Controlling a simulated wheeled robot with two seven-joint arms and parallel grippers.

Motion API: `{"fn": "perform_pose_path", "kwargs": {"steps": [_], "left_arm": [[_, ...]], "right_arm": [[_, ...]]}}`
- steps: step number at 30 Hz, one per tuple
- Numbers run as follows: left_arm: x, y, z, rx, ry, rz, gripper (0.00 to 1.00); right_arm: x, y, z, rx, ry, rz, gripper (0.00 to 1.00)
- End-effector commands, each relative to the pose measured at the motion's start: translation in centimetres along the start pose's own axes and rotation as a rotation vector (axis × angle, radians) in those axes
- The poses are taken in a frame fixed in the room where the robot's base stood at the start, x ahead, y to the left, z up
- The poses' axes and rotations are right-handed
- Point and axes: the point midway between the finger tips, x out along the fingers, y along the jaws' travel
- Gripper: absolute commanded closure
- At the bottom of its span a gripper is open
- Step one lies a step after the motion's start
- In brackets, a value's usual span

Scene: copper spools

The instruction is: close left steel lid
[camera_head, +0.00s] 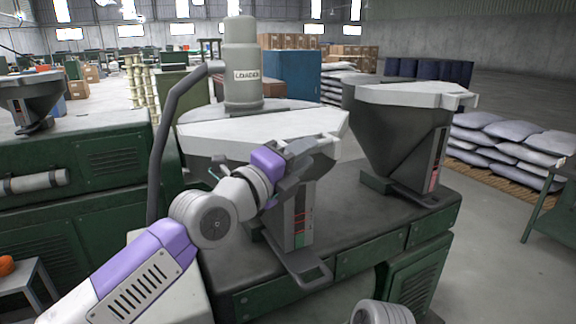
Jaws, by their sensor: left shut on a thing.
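The left steel lid (262,126) is a pale, flat plate. It lies roughly level across the top of the left dark hopper (196,146), with no clear gap visible between them. My left arm comes in from the lower left. My left gripper (305,160) is at the lid's front right edge, just below its handle part, and is shut on it. The fingers partly hide that edge and the hopper's front wall. My right gripper is not in view; only a joint of my right arm shows at the bottom.
A grey loader (243,75) with a thick hose rises behind the lid. A second hopper (395,135) with a flat lid (415,95) stands to the right on the green machine (385,245). Stacked sacks (512,150) lie farther right, beside open floor.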

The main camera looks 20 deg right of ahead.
Motion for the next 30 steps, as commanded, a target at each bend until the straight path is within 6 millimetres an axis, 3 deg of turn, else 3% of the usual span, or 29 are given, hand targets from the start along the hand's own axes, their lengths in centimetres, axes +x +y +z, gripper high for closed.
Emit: {"fn": "perform_pose_path", "kwargs": {"steps": [1, 6, 12, 26, 30], "left_arm": [[-0.9, 0.8, 0.5, 0.000, -0.009, 0.011, 0.75], [-3.2, 0.6, 0.3, 0.001, -0.008, 0.009, 0.75], [-4.9, 0.3, 0.4, 0.000, -0.009, 0.004, 0.75], [-5.5, -0.1, 0.1, 0.002, -0.005, -0.001, 0.75], [-5.2, 1.0, -0.5, -0.051, 0.009, 0.019, 0.75]], "right_arm": [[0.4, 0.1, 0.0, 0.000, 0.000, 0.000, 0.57], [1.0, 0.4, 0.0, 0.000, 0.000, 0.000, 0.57], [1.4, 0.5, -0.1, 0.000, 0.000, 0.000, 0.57], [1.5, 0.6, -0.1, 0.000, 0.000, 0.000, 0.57], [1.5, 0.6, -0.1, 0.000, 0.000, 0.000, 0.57]]}}
